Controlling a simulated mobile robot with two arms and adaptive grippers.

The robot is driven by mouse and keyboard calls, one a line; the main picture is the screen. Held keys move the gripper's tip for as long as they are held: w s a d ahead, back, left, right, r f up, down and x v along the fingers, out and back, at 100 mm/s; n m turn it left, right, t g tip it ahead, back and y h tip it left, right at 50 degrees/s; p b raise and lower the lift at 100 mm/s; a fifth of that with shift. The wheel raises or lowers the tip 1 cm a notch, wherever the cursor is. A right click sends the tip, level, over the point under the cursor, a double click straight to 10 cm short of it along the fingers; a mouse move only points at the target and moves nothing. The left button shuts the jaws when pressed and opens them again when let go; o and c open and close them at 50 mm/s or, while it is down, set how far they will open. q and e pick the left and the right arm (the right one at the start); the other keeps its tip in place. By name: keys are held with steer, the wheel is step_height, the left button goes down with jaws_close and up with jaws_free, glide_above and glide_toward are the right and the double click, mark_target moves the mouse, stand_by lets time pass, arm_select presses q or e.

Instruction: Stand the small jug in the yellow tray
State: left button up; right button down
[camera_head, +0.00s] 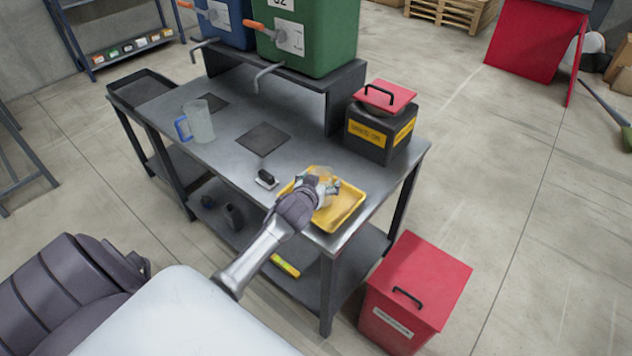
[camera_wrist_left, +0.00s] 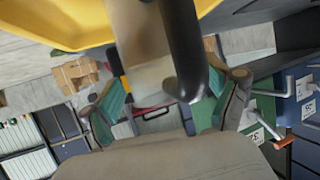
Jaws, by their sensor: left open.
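The yellow tray (camera_head: 347,213) lies at the front right corner of the metal bench; its wall also fills the top of the left wrist view (camera_wrist_left: 60,25). The small jug (camera_head: 327,173), pale and see-through, is at the tray, partly hidden by my left gripper (camera_head: 318,187). In the upside-down left wrist view the small jug (camera_wrist_left: 137,45) looks upright, with a dark curved handle; its base is out of frame. My left gripper (camera_wrist_left: 168,105) is open, its teal fingertips apart on either side of the jug. I cannot tell whether they touch it. My right gripper is not in view.
A larger jug with a blue handle (camera_head: 198,123) stands at the bench's left. A black box with a red lid (camera_head: 380,130) stands behind the tray. Green (camera_head: 320,35) and blue drums sit on a raised shelf. A red bin (camera_head: 418,290) stands on the floor.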

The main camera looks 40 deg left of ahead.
arm_select(q)
steer(key=v, duration=1.2)
steer(key=shift+b, duration=0.4)
steer(key=s+d+f+m+g+h, duration=0.25)
steer(key=s+d+g, duration=0.35)
steer(key=s, duration=0.6)
steer(key=s+d+f+m+g+h, duration=0.1)
steer(key=s+d+f+m+g, duration=0.15)
steer(key=s+d, duration=0.7)
step_height(320, 180, down, 26)
steer(key=s+a+g, duration=0.1)
steer(key=s+g, duration=0.1)
steer(key=s, duration=0.1)
steer(key=s+a+f+g, duration=0.1)
steer(key=s+a+f, duration=0.2)
steer(key=s+f, duration=1.3)
steer(key=shift+s+f, duration=0.35)
steer(key=shift+a+g, duration=0.15)
steer(key=shift+g, duration=0.1)
